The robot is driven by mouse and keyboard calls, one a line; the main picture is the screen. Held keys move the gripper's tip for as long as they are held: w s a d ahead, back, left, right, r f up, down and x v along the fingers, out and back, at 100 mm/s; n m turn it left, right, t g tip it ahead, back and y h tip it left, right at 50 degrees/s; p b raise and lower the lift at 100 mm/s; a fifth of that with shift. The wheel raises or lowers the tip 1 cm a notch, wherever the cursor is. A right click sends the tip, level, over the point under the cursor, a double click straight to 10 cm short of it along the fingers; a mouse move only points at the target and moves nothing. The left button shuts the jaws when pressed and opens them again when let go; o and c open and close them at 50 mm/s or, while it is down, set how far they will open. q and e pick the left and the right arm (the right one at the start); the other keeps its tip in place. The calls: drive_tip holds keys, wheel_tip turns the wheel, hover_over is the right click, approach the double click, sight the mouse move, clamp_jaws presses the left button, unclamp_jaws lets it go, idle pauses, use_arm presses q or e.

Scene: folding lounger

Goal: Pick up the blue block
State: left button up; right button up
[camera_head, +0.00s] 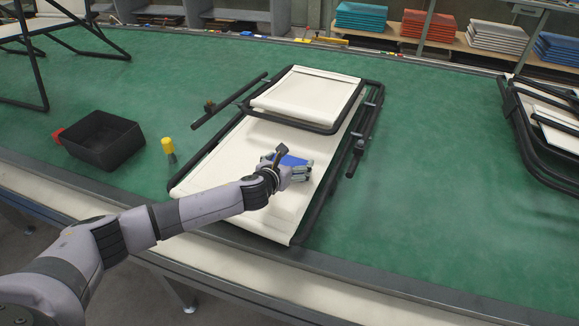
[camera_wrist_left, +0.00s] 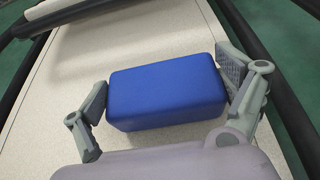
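The blue block (camera_wrist_left: 165,92) is a box with rounded edges over the white lounger panel in the left wrist view. In the head view the blue block (camera_head: 291,160) shows partly behind my left gripper (camera_head: 296,174). In the wrist view the fingers of my left gripper (camera_wrist_left: 163,83) stand at the block's two ends, the pads right at its edges. I cannot tell whether they press on it. No clear gap shows under the block. My right gripper is not in view.
The folded lounger (camera_head: 325,120) with black tubes lies on the green table (camera_head: 420,200). A black bin (camera_head: 103,140) and a yellow-capped object (camera_head: 168,147) stand to the left. Other loungers are at the far left and right. Green surface is free right of the middle lounger.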

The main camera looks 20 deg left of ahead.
use_arm(q)
drive_tip(key=c, duration=0.4)
